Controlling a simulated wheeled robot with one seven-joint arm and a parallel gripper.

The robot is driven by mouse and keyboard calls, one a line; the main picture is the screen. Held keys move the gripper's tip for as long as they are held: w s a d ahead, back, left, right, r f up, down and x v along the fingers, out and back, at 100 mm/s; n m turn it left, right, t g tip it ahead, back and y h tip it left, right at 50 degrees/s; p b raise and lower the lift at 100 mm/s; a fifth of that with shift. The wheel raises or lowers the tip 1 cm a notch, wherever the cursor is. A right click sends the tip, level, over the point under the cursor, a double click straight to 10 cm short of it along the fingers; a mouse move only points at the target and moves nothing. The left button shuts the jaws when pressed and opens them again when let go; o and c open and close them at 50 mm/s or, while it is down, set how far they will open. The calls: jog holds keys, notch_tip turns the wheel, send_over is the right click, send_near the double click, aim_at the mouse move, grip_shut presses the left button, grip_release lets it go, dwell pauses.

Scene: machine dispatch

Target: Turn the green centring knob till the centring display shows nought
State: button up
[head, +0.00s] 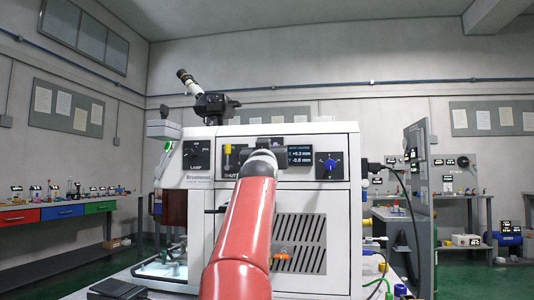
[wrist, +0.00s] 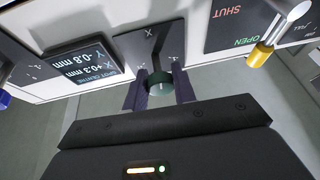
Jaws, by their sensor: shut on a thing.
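The green centring knob (wrist: 158,84) sits on a dark plate marked X in the wrist view, with a light pointer line on its face. My gripper (wrist: 160,92) is shut on it, one dark finger on each side. My red arm hides the knob in the head view. The centring display (head: 300,155) is right of my arm's end and reads X +0.3 mm and Y -0.8 mm. It also shows upside down in the wrist view (wrist: 83,63), with the same figures.
A yellow-tipped shutter lever (wrist: 262,54) stands out beside the knob's plate, near SHUT and OPEN labels; it also shows in the head view (head: 228,158). A blue knob (head: 329,164) is right of the display. A lamp panel (head: 199,161) is at the left. A grey upright panel (head: 420,200) stands right of the machine.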

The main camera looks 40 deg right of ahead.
jog(key=shift+m+g+h, duration=0.45)
jog(key=shift+m+g, duration=0.05)
jog(key=shift+m, duration=0.8)
jog(key=shift+m+g+h, duration=0.45)
jog(key=shift+m+g, duration=0.05)
jog(key=shift+m, duration=0.8)
jog(key=o, duration=1)
jog(key=shift+a, duration=0.1)
